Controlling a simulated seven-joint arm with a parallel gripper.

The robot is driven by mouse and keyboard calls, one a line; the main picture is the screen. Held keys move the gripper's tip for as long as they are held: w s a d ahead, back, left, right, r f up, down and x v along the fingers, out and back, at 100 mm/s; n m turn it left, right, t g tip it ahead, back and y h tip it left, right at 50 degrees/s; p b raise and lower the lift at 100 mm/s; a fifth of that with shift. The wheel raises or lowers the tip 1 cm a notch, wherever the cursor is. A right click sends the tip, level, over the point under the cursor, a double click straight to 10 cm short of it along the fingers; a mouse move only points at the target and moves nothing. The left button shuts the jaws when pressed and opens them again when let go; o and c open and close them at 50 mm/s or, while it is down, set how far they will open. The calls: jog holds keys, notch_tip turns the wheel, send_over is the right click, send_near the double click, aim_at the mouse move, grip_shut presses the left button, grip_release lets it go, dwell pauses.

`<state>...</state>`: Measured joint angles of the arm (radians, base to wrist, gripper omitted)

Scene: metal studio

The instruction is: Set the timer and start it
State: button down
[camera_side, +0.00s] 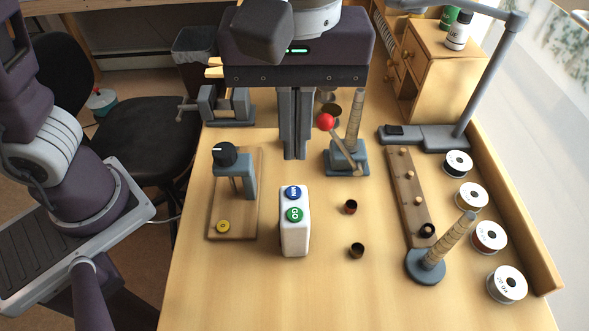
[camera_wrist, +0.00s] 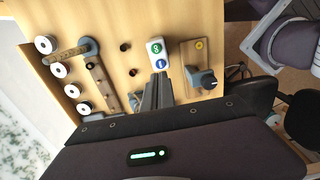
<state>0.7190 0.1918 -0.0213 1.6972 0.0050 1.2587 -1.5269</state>
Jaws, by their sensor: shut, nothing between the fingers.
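In the wrist view the timer (camera_wrist: 155,47) shows just beyond the fingertips, with both buttons facing up. My gripper (camera_side: 294,157) is shut and empty, pointing down. In the side view its tips appear behind the timer and above the MIN button, apart from it. No display on the timer is visible.
Left stands a wooden board (camera_side: 219,235) with a black knob (camera_side: 224,154) and yellow button. Right of my gripper is a red-balled lever stand (camera_side: 346,158). Two small dark cups (camera_side: 357,250) stand right of the timer. A peg rail (camera_side: 408,190) and several spools are farther right. The front table is clear.

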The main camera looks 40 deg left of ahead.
aim_at(292, 192)
notch_tip(292, 192, down, 7)
dwell(0.3)
jog(key=shift+f, duration=0.1)
jog(key=shift+s+a+f, duration=0.1)
jog(key=shift+a+f, duration=0.05)
jog(key=shift+f, duration=0.65)
notch_tip(292, 192, up, 15)
jog(key=shift+w+d, duration=0.2)
jog(key=shift+r, duration=0.15)
